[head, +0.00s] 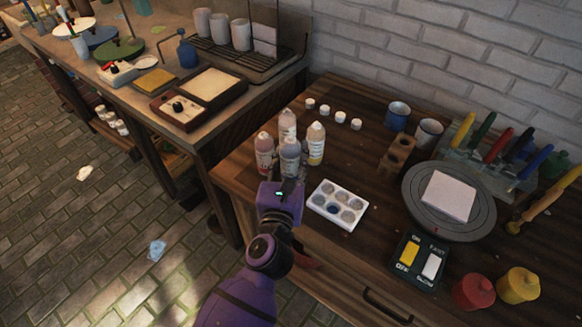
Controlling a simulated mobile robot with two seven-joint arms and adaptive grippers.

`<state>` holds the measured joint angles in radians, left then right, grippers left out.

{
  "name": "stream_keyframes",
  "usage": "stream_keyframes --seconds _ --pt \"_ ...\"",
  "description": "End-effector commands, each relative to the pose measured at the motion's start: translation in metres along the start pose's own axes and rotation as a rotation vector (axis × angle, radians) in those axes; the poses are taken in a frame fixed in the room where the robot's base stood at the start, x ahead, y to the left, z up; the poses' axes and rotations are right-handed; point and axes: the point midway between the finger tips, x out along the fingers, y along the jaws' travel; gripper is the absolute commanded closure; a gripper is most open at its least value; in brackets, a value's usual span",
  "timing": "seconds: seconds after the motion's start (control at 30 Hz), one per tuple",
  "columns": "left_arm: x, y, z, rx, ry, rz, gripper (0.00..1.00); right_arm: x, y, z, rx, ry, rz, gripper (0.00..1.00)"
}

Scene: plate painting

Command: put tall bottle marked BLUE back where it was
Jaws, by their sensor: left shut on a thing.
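My left gripper (288,177) reaches up from the bottom of the head view and is shut on a tall bottle (290,156) with bluish-grey contents. The bottle is upright among the group of bottles on the dark wooden table; its lower part is hidden by my gripper, so I cannot tell if it touches the table. A reddish bottle (264,150) stands to its left, a pale bottle (287,124) behind it, and a yellowish bottle (315,142) to its right. The labels are too small to read. My right gripper is not in view.
Several white caps (340,116) stand behind. A turntable (425,216) with a white tile, a switch box (419,262), and red (473,292) and yellow pots (518,285) are farther right.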

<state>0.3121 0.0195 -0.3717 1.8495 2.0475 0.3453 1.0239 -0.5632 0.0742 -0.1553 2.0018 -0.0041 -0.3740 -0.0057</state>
Motion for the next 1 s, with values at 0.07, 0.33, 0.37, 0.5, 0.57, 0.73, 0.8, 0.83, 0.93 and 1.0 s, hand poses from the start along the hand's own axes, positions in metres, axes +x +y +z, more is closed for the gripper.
stream_keyframes --seconds 0.07,0.33,0.37,0.5,0.57,0.73,0.8,0.83,0.93,1.0 --pt "0.004 -0.001 -0.004 0.0 -0.003 -0.001 0.75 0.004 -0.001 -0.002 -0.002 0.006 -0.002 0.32" --pt "0.013 -0.001 -0.032 -0.003 0.003 0.0 0.75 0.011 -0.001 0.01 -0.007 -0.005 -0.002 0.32" --pt "0.013 0.0 -0.038 -0.002 0.003 0.0 0.75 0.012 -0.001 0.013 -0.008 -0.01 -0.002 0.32" --pt "0.013 0.0 -0.047 -0.002 -0.002 -0.001 0.75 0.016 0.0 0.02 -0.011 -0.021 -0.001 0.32" --pt "0.014 0.0 -0.044 -0.001 -0.004 -0.002 0.75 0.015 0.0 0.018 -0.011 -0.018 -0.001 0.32" --pt "0.014 0.0 -0.043 0.0 -0.005 -0.001 0.75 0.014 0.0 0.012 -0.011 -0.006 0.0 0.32" --pt "0.014 0.0 -0.046 -0.001 -0.004 -0.001 0.75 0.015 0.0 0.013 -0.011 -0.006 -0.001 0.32" --pt "0.014 0.0 -0.047 -0.001 -0.004 -0.001 0.75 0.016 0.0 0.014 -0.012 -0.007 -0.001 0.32" --pt "0.013 0.0 -0.048 0.0 -0.003 -0.001 0.54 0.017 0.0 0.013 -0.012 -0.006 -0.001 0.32" --pt "0.014 0.0 -0.048 0.0 -0.003 -0.001 0.45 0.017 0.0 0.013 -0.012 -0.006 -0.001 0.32"
